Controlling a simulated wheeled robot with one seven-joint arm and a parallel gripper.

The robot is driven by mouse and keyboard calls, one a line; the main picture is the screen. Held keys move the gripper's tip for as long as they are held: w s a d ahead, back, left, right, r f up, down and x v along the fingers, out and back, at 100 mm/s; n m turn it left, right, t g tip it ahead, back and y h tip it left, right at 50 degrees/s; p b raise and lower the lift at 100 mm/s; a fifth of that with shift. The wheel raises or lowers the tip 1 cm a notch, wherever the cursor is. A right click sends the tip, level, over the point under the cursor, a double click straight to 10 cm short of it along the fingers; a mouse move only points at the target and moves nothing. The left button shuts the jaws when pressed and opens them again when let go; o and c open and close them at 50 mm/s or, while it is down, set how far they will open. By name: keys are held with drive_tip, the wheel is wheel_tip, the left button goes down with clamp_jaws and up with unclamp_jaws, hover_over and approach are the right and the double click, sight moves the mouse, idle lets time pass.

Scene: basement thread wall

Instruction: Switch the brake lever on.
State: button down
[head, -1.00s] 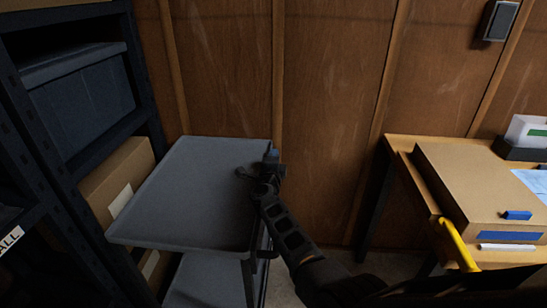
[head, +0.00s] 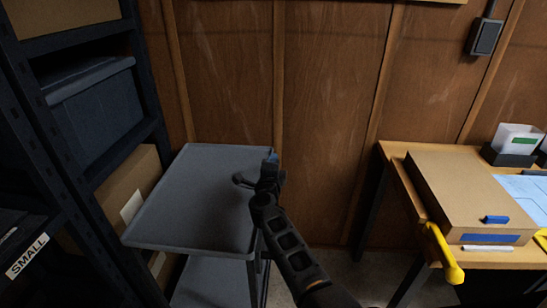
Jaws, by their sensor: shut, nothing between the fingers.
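My gripper (head: 245,181) is over the right part of the grey cart's top tray (head: 190,200). Its fingers point left and are shut, with nothing in them. I cannot tell its exact height above the tray. A yellow lever-like handle (head: 441,255) is at the front left edge of the wooden desk (head: 403,208), well to the right of my gripper and apart from it. It slants down to the right, with a rounded end. I cannot tell whether this is the brake lever; no other lever shows clearly.
A dark shelf rack (head: 40,140) with a grey-blue bin (head: 95,112) and a cardboard box (head: 128,190) stands left. A flat brown box (head: 460,195) with a blue eraser (head: 496,219) lies on the desk. Floor (head: 365,275) shows between cart and desk.

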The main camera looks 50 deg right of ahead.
drive_tip(key=s+a+r, duration=0.1)
drive_tip(key=s+a+r+p, duration=0.1)
drive_tip(key=shift+a+r, duration=0.25)
drive_tip(key=shift+r, duration=0.1)
idle(0.4)
drive_tip(key=s+a+n+t+y, duration=0.25)
drive_tip(key=s+a+n, duration=0.3)
drive_tip(key=s, duration=0.35)
drive_tip(key=s+a+f+n+t+y, duration=0.1)
drive_tip(key=s+a+n+t+y, duration=0.2)
drive_tip(key=s+n, duration=0.55)
drive_tip(key=s+a+n+t+y, duration=0.25)
drive_tip(key=s+a+n, duration=0.3)
drive_tip(key=s, duration=0.45)
drive_tip(key=s+a+r+n+g+y, duration=0.2)
drive_tip(key=s+a+r+n+y, duration=0.1)
drive_tip(key=s+a, duration=0.4)
drive_tip(key=s+a+r+n+g+y, duration=0.2)
drive_tip(key=s+a+r+n, duration=0.4)
drive_tip(key=s, duration=0.6)
drive_tip(key=shift+s+a+r+y, duration=0.15)
drive_tip(key=shift+s+a+y, duration=0.25)
drive_tip(key=shift+a+y, duration=0.25)
drive_tip(key=shift+d, duration=0.1)
